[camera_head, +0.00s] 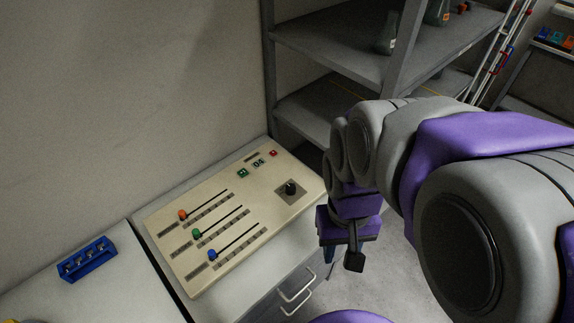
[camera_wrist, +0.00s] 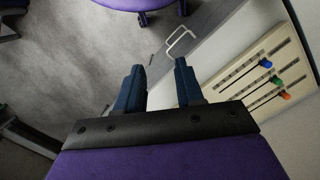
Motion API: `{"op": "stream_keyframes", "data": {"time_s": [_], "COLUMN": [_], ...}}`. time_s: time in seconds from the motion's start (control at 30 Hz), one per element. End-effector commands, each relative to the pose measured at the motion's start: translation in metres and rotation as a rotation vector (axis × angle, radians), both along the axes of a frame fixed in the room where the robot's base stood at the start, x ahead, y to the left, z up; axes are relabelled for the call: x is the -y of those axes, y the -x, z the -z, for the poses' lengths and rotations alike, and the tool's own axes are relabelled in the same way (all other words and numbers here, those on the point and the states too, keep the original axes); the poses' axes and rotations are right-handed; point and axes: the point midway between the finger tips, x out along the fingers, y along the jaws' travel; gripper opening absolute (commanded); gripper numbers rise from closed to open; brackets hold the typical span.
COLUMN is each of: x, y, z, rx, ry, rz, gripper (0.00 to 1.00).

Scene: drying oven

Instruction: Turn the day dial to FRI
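A beige control panel (camera_head: 235,185) lies on a cabinet against the wall. A black round dial (camera_head: 290,187) sits on a dark square plate near its right end. The lettering around it is too small to read. My gripper (camera_head: 343,258) hangs to the right of the panel, pointing down, clear of the dial and touching nothing. In the wrist view my gripper (camera_wrist: 159,66) has its two dark fingers apart with nothing between them. That view shows part of the panel (camera_wrist: 246,76) at the right; the dial is not visible there.
The panel has orange (camera_head: 183,214), green (camera_head: 197,233) and blue (camera_head: 212,254) sliders, plus small buttons (camera_head: 258,163). A blue rack (camera_head: 87,259) sits on the left counter. A grey shelf (camera_head: 335,52) stands behind. A drawer handle (camera_head: 297,291) juts out below the panel.

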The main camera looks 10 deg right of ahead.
Motion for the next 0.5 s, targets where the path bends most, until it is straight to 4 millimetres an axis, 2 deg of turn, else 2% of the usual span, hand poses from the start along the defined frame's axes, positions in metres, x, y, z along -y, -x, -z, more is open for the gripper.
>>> {"op": "stream_keyframes", "data": {"time_s": [0.03,0.23,0.5], "x": [0.000,-0.002,-0.010], "y": [-0.020,-0.091,-0.186], "z": [-0.004,-0.008,0.001], "rx": [0.003,0.029,0.069], "ry": [0.004,0.013,0.021], "rz": [0.011,0.052,0.095], "gripper": [0.42,0.61,0.62]}}
